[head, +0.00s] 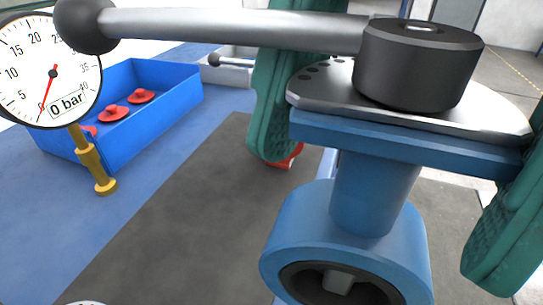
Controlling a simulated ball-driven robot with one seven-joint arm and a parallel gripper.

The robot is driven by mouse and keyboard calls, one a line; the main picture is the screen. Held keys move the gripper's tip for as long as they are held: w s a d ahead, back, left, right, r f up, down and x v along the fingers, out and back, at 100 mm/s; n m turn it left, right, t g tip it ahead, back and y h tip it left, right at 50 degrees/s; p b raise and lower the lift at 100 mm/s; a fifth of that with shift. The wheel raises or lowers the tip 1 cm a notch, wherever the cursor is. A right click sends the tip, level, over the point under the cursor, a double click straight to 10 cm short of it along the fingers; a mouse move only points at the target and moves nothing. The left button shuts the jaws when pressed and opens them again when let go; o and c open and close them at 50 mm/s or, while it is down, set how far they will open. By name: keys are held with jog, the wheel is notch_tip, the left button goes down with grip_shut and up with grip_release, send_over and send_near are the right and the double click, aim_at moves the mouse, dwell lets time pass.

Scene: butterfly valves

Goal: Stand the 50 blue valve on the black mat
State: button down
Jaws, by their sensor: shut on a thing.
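The blue valve (374,193) fills the right foreground, roughly upright. It has a round ring body, a neck, a flat metal plate and a black hub with a long grey lever ending in a black ball at upper left. My gripper (380,210) is shut on the valve, with one green finger to the left of its top flange and one to the right. The black mat (190,200) lies behind and left of the valve. The bottom of the ring is cut off by the frame, so I cannot tell whether it touches the mat. No 50 marking is readable.
A blue bin (160,115) with red parts (140,96) stands at the back left. A pressure gauge (50,70) reading 0 bar stands on a brass stem before it. A grey tray (236,70) is farther back. A red piece (288,160) shows behind the left finger.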

jog(key=w+a+f+p, duration=0.1)
jog(key=w+a+f, duration=0.1)
jog(key=w+f, duration=0.4)
jog(key=w+a+f, duration=0.2)
jog(key=w+f, duration=0.4)
jog(key=w, duration=0.1)
jog(key=shift+w+a+f+p, duration=0.15)
jog(key=shift+a+f+p, duration=0.15)
jog(key=shift+f+p, duration=0.1)
jog(key=shift+f, duration=0.1)
grip_release()
jog(key=shift+f, duration=0.1)
jog(key=v, duration=1.2)
